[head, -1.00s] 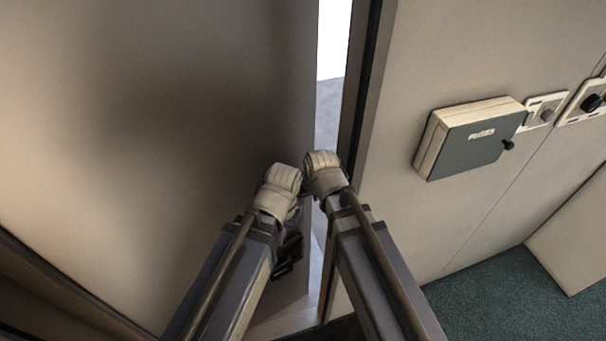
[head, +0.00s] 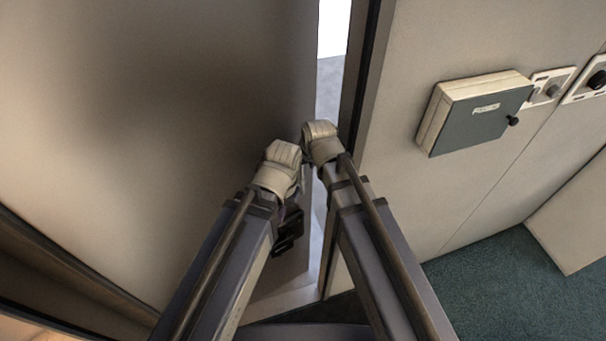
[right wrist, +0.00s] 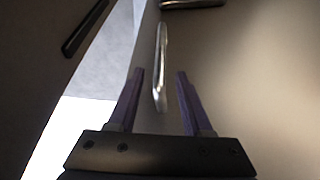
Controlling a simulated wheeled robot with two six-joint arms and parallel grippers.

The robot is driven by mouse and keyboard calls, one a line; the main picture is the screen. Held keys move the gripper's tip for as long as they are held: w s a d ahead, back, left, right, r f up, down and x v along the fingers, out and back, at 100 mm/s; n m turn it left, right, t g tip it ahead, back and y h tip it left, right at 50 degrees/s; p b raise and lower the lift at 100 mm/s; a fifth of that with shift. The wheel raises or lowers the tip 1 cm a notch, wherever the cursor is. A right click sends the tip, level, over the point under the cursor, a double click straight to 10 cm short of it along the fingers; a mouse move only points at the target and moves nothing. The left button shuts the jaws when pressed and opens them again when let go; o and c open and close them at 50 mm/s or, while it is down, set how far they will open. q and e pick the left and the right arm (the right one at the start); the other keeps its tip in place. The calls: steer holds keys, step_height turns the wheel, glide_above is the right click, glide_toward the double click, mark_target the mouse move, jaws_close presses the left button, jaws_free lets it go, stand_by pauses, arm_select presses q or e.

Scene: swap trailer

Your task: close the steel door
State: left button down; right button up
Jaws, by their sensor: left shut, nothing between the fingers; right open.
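The steel door (head: 180,90) is the large beige panel filling the left of the head view. It stands ajar, with a bright narrow gap between it and the dark door frame (head: 368,75). In the head view my right gripper is hidden behind my right arm. In the right wrist view, my right gripper (right wrist: 158,80) is open, its purple fingers apart. A silver handle bar (right wrist: 161,65) lies ahead, between the lines of the fingers.
A grey wall box (head: 475,112) with a small knob is right of the frame, beside switches (head: 550,85). Green carpet (head: 500,285) lies lower right. A dark bar (right wrist: 85,28) and another silver bar (right wrist: 195,3) show in the right wrist view.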

mark_target(304, 168)
steer(key=b+x, duration=0.2)
steer(key=x, duration=0.1)
steer(key=shift+f, duration=0.3)
steer(key=shift+w, duration=0.1)
steer(key=shift+r, duration=0.1)
jaws_close()
stand_by(1.0)
